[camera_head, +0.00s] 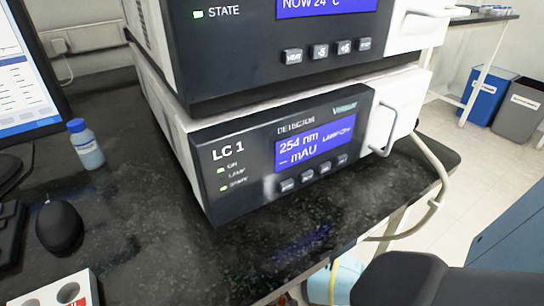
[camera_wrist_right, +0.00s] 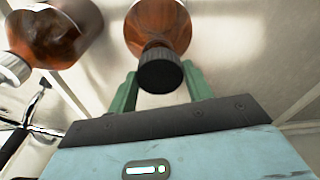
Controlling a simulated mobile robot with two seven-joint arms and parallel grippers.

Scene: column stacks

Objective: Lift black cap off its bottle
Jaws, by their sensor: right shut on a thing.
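In the right wrist view, the black ribbed cap (camera_wrist_right: 160,71) sits at the neck of an amber bottle (camera_wrist_right: 158,24). I see no clear gap between the cap and the bottle. My right gripper (camera_wrist_right: 162,84) has its two green fingers on either side of the cap and is shut on it. The inner contact faces of the fingers are partly hidden by the cap. Neither the black cap nor its bottle can be made out in the head view. My left gripper is in neither view.
A second amber bottle (camera_wrist_right: 50,35) with a white cap stands close by on the left. In the head view, the LC detector (camera_head: 290,150) fills the middle of the dark bench (camera_head: 170,260), with a blue-capped bottle (camera_head: 86,147) and mouse (camera_head: 59,226) at left.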

